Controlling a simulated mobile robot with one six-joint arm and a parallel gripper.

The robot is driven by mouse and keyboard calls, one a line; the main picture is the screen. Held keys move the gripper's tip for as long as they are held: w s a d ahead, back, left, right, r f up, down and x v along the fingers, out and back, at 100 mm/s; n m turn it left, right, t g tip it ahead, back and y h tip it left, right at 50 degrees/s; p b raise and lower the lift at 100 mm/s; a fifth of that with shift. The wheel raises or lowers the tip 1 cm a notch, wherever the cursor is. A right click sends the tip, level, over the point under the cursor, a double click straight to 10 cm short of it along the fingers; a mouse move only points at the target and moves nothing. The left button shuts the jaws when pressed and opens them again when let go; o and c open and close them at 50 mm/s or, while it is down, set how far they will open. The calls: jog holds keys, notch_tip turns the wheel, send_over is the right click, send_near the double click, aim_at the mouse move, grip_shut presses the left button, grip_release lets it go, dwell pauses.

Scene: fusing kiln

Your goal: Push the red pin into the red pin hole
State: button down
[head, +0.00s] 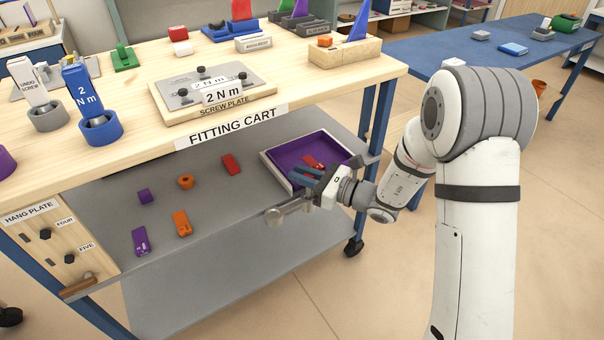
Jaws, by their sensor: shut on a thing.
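My gripper (306,173) reaches over the purple-lined tray (273,166) on the cart's lower shelf. Its dark fingers are shut on a small red piece (314,162) at their tips, inside the tray's outline. I cannot tell whether this piece is the red pin, nor whether it touches the tray floor. Another red piece (231,164) lies on the grey shelf left of the tray, apart from my gripper. I cannot make out a red pin hole in this view.
The grey shelf (225,250) also holds a purple cube (145,196), an orange ring (186,182), an orange piece (181,223) and a purple piece (140,241). The wooden cart top (345,84) overhangs the shelf. A blue leg (373,135) stands beside the tray.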

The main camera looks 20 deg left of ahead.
jog(key=shift+f+b, duration=0.95)
jog(key=shift+f, duration=0.5)
jog(key=shift+r, duration=0.2)
jog(key=shift+r+p, duration=1.15)
jog(key=shift+r, duration=0.2)
jog(key=shift+f+b, duration=1.1)
jog(key=shift+f, duration=0.4)
jog(key=c, duration=1.3)
grip_release()
jog(key=s+d+p, duration=0.1)
jog(key=d+p, duration=0.1)
jog(key=d, duration=0.5)
jog(key=shift+s+d, duration=0.2)
jog(key=shift+d, duration=0.15)
jog(key=shift+r, duration=0.15)
